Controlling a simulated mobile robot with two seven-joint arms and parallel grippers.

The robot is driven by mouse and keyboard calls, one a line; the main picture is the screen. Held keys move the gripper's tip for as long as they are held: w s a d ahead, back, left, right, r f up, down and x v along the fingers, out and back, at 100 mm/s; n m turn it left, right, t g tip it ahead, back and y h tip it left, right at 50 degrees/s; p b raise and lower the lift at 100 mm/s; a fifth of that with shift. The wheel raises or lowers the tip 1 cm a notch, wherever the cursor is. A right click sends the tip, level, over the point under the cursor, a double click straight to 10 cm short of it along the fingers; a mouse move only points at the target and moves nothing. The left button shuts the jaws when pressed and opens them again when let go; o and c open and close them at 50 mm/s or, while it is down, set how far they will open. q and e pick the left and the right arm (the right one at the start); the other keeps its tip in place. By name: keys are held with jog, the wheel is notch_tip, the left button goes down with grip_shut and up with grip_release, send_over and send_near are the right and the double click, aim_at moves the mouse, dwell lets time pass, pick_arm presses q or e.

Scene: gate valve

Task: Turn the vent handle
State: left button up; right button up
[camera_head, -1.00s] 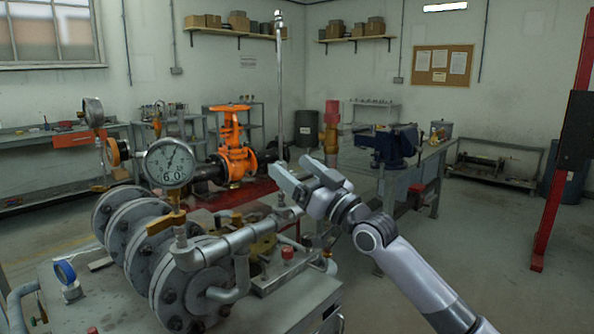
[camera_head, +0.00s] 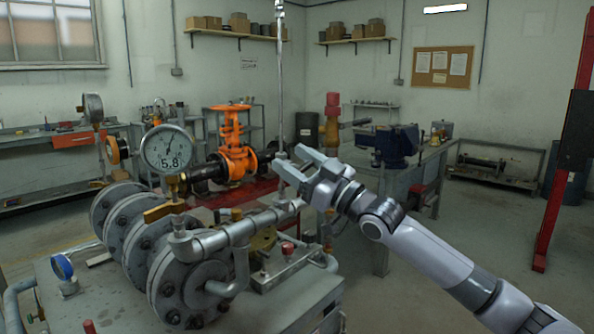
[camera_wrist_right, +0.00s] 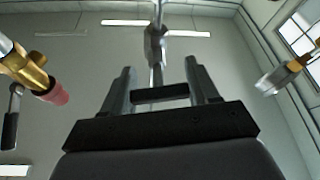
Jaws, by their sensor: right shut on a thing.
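My right gripper (camera_head: 290,168) reaches in from the right in the head view. Its fingers are shut on the vent handle, close to the end of the grey pipework. In the right wrist view a short dark bar (camera_wrist_right: 160,93) spans the space between the two fingers; I take it for the handle. Most of the handle is hidden by the fingers in the head view. A thin, pale vertical column (camera_head: 280,80) rises just behind the fingertips; a metal piece (camera_wrist_right: 155,45) stands past the fingers in the wrist view. My left gripper is not in view.
A round gauge (camera_head: 167,148) reads about 5.8, above a brass lever (camera_head: 164,211) and grey flanges (camera_head: 190,290). An orange gate valve (camera_head: 232,145) stands behind. A brass fitting with a red top (camera_head: 332,104) is right of the gripper. The floor at right is open.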

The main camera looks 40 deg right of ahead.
jog(key=n+y, duration=0.1)
jog(key=n, duration=0.1)
jog(key=shift+f+n+g, duration=0.1)
jog(key=shift+n+g, duration=0.3)
jog(key=n+g+y, duration=0.1)
jog(key=n+y, duration=0.1)
jog(key=n, duration=0.3)
jog(key=shift+a+p, duration=0.15)
jog(key=shift+p, duration=0.25)
jog(key=shift+c, duration=0.4)
jog(key=n+g+y+p, duration=0.1)
jog(key=n, duration=0.2)
jog(key=shift+a+g, duration=0.1)
jog(key=shift+g, duration=0.2)
jog(key=n+p, duration=0.1)
jog(key=n, duration=0.1)
jog(key=n+g+p, duration=0.1)
jog(key=n, duration=0.1)
jog(key=shift+a+f+n+y+p, duration=0.15)
jog(key=shift+n+y+p, duration=0.15)
jog(key=shift+p, duration=0.1)
jog(key=shift+f+n+g+p, duration=0.15)
jog(key=shift+n+g+p, duration=0.25)
jog(key=shift+n+g, duration=0.3)
jog(key=shift+f, duration=0.1)
jog(key=shift+a, duration=0.1)
